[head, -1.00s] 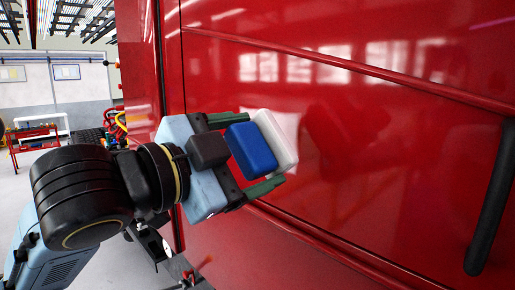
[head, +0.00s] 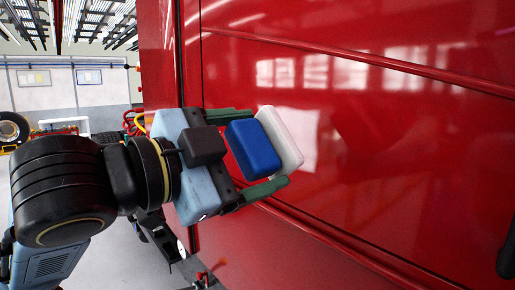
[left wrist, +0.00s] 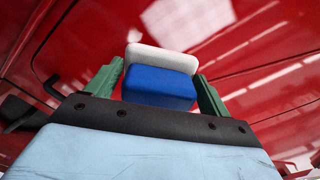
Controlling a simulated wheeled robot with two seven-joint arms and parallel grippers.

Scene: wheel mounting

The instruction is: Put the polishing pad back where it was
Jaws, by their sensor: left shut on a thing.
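The polishing pad has a blue block (head: 253,148) as its back and a white pad layer (head: 281,140) on its far side. My left gripper (head: 268,150) is shut on it, with one green finger above and one below. In the left wrist view the blue block (left wrist: 158,87) sits between the two green fingers, with the white layer (left wrist: 161,58) beyond it. The white side faces the red truck panel (head: 370,150); I cannot tell whether it touches the panel. My right gripper is not in view.
The red panel fills the right side of the head view, with a black handle (head: 507,250) at the lower right edge. A wheel (head: 12,130) and a red rack stand at the far left. Grey floor (head: 110,240) shows at lower left.

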